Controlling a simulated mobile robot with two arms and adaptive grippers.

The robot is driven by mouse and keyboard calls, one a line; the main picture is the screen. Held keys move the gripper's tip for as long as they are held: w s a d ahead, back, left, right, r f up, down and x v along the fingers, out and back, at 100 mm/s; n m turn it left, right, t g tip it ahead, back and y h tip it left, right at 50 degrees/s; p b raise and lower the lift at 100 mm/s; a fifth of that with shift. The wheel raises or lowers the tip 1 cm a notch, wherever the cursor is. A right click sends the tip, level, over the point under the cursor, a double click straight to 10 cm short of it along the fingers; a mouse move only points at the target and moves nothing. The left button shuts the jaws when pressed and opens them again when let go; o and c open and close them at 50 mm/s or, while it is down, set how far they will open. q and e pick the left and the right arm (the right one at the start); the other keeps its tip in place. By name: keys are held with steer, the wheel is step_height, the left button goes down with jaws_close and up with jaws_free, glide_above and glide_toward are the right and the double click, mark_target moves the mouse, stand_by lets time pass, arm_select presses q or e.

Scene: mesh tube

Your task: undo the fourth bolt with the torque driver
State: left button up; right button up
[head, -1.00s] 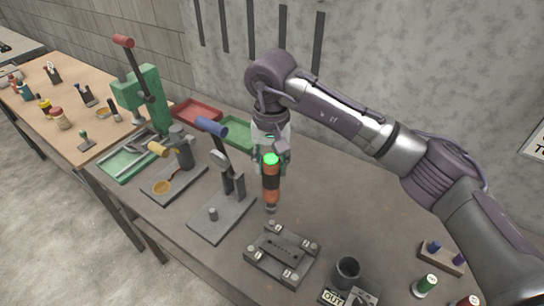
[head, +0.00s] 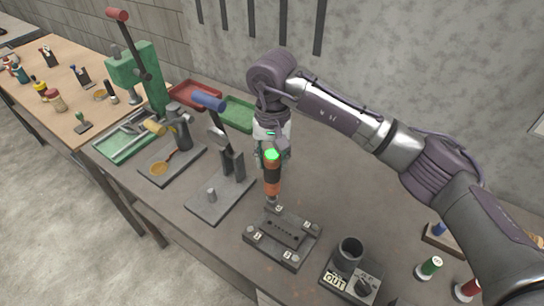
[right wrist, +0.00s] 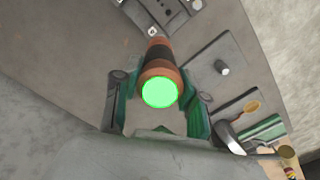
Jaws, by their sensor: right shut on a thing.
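The torque driver (head: 272,175) is orange and black with a glowing green end cap, and it also shows in the right wrist view (right wrist: 158,65). My right gripper (head: 272,155) is shut around its upper part and holds it nearly upright, tip down. In the right wrist view the fingers (right wrist: 158,100) lie on both sides of the driver. The dark bolted plate (head: 268,245) lies on the bench with bolts at its corners. The driver's tip is at the back-corner bolt (head: 279,208); I cannot tell whether it touches. My left gripper is not in view.
A grey cup (head: 349,250) on a base marked OUT stands right of the plate. Green (head: 429,267) and red (head: 467,290) capped items stand farther right. A blue-handled press (head: 222,150) stands left of the plate. Red (head: 194,94) and green (head: 240,112) trays lie behind.

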steer(key=shift+r+b, duration=0.1)
steer(key=shift+b, duration=0.8)
stand_by(1.2)
steer(key=shift+f+b, duration=0.5)
steer(key=shift+b, duration=0.1)
stand_by(0.8)
steer(key=shift+s+f, duration=0.15)
stand_by(0.4)
steer(key=shift+s+f+b, duration=0.1)
steer(key=shift+s+b, duration=0.05)
steer(key=shift+b, duration=0.4)
jaws_close()
steer(key=shift+b, duration=0.35)
